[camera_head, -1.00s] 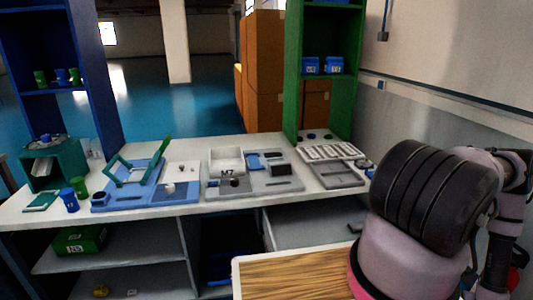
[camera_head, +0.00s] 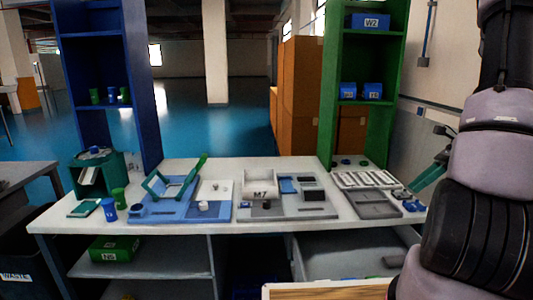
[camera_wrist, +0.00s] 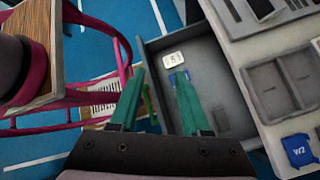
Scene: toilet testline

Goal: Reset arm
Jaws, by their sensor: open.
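My gripper (camera_head: 420,182) shows in the head view as teal fingers over the right end of the white workbench (camera_head: 255,229), beside my raised arm. In the wrist view my gripper (camera_wrist: 158,73) has its two teal fingers spread apart, with nothing between them. Beyond the fingers is a grey compartment (camera_wrist: 213,85) with a white label inside. I cannot tell how far the fingertips are from the bench top.
The workbench holds a blue fixture (camera_head: 155,210), a grey M7 fixture (camera_head: 287,209) and a grey tray (camera_head: 376,204). A green shelf (camera_head: 327,110) stands behind the right end, a blue shelf (camera_head: 140,100) behind the left. A wood-topped cart (camera_wrist: 45,55) with a magenta frame is near.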

